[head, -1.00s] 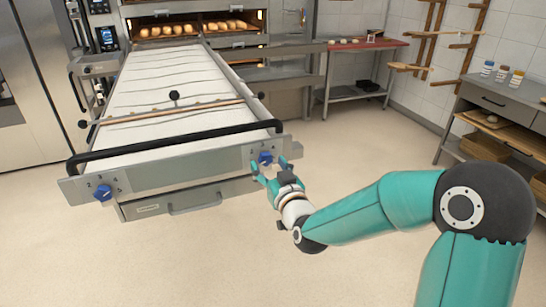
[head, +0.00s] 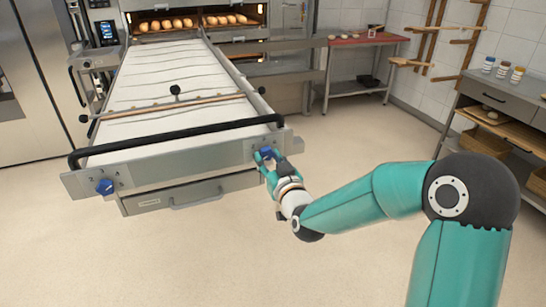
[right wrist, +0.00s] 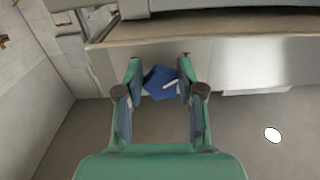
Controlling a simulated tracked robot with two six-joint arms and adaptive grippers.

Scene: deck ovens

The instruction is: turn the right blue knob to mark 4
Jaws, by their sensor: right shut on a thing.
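The right blue knob (head: 266,153) sits on the right end of the loader's metal front panel (head: 200,166). My right gripper (head: 267,162) is at this knob with its fingers on either side of it, shut on it. In the right wrist view the blue knob (right wrist: 160,82) with its white pointer line shows between the fingertips (right wrist: 160,75). The pointer slants there, and I cannot read which mark it meets. The marks near this knob are partly hidden by the gripper. The left blue knob (head: 105,187) is on the panel's left end. My left gripper is not in view.
A black handle bar (head: 180,138) runs along the front of the white loader belt (head: 165,85). An oven with loaves (head: 180,23) stands behind. A red-topped table (head: 365,40) and a workbench (head: 500,85) are at the right. The floor before the panel is clear.

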